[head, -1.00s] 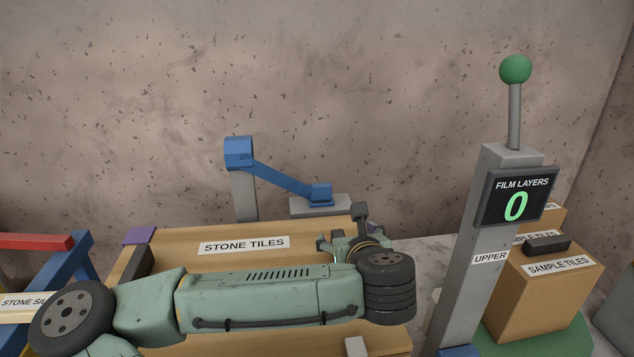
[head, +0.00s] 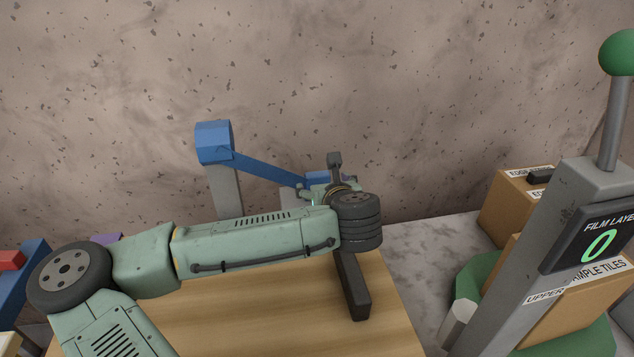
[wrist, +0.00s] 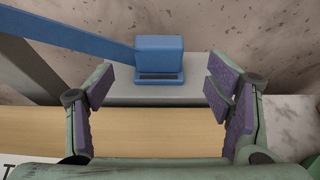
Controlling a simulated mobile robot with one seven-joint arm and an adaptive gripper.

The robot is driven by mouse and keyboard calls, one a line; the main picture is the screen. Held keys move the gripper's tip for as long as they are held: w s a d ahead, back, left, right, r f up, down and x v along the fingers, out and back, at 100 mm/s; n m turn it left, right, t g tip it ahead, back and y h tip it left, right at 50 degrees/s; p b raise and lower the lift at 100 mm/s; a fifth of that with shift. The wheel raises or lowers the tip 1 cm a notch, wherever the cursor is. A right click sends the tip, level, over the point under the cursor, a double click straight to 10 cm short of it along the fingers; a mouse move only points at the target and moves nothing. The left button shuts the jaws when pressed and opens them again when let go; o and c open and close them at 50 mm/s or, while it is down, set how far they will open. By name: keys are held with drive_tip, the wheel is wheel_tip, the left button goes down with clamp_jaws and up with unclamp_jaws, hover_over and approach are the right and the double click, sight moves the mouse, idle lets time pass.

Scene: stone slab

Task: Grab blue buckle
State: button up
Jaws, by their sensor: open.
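The blue buckle (wrist: 159,58) is a small block with a dark slot at its base. In the wrist view it sits on a grey block (wrist: 205,93), at the end of a blue strap (wrist: 80,38). My gripper (wrist: 160,88) is open, its purple-padded fingers apart, with the buckle centred beyond the gap and nothing between the pads. In the head view the buckle (head: 318,179) is partly hidden behind my wrist. The strap (head: 265,168) slopes down to it from a blue head on a grey post (head: 213,145).
At right stand a grey column with a green knob (head: 617,52), a display reading 0 (head: 598,246) and cardboard boxes (head: 508,205). A speckled wall rises behind.

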sight(318, 176)
drive_tip(key=w, duration=0.1)
drive_tip(key=w+p, duration=0.1)
drive_tip(key=w, duration=0.1)
drive_tip(key=w+a+f+p, duration=0.1)
drive_tip(key=shift+w, duration=0.4)
drive_tip(key=shift+w+a+f, duration=0.15)
drive_tip(key=shift+w+f, duration=0.1)
drive_tip(key=shift+w, duration=0.1)
drive_tip(key=c, duration=1.3)
drive_tip(key=shift+r, duration=0.1)
